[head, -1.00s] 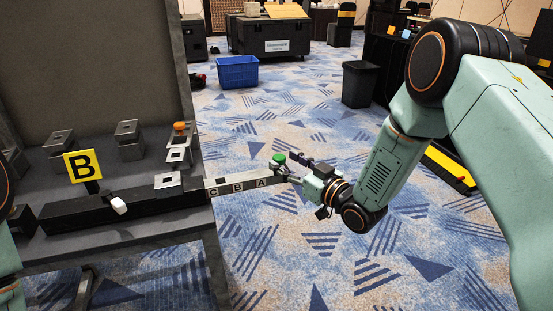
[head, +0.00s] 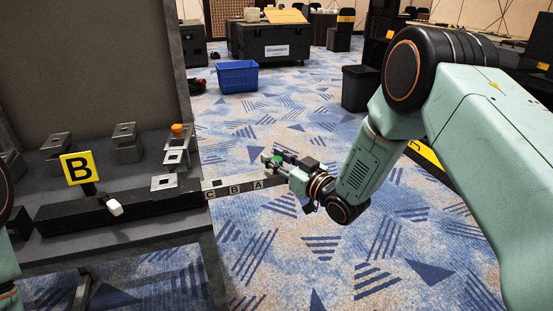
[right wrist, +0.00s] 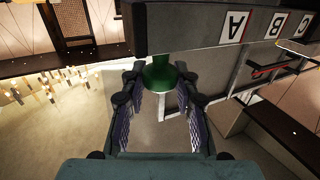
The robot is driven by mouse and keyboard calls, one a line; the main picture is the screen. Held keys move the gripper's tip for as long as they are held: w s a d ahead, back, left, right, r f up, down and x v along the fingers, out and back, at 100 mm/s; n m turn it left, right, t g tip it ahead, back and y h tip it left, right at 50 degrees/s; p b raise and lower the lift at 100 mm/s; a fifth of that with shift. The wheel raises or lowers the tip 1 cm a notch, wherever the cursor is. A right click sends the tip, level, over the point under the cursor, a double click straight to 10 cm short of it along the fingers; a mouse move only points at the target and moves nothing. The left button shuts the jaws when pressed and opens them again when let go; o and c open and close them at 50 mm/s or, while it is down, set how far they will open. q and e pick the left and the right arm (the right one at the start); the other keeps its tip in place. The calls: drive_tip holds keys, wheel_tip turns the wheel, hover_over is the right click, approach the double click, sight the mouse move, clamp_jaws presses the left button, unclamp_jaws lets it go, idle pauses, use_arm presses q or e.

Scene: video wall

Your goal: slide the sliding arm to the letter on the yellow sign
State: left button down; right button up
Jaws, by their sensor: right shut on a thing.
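The yellow sign (head: 78,167) shows a black letter B and stands at the left of the bench. The sliding arm (head: 246,185) is a grey bar marked C, B, A that sticks out past the bench's right edge. C is the letter closest to the bench. A green knob (right wrist: 163,74) is at its outer end, by the letter A. My right gripper (right wrist: 160,78) is shut on this knob, its fingers on both sides. In the head view the fingers partly cover the knob. My left gripper is out of view.
The grey bench (head: 140,235) carries a black rail (head: 75,217), a white knob (head: 114,208), several metal brackets and an orange button (head: 178,129). A blue bin (head: 237,76) and a black bin (head: 358,88) stand farther back.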

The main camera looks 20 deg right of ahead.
sight(255, 176)
clamp_jaws()
drive_tip(key=a, duration=0.6)
drive_tip(key=shift+p, duration=0.3)
drive_tip(key=shift+s+f, duration=0.1)
drive_tip(key=o, duration=0.7)
unclamp_jaws()
drive_tip(key=shift+d, duration=0.1)
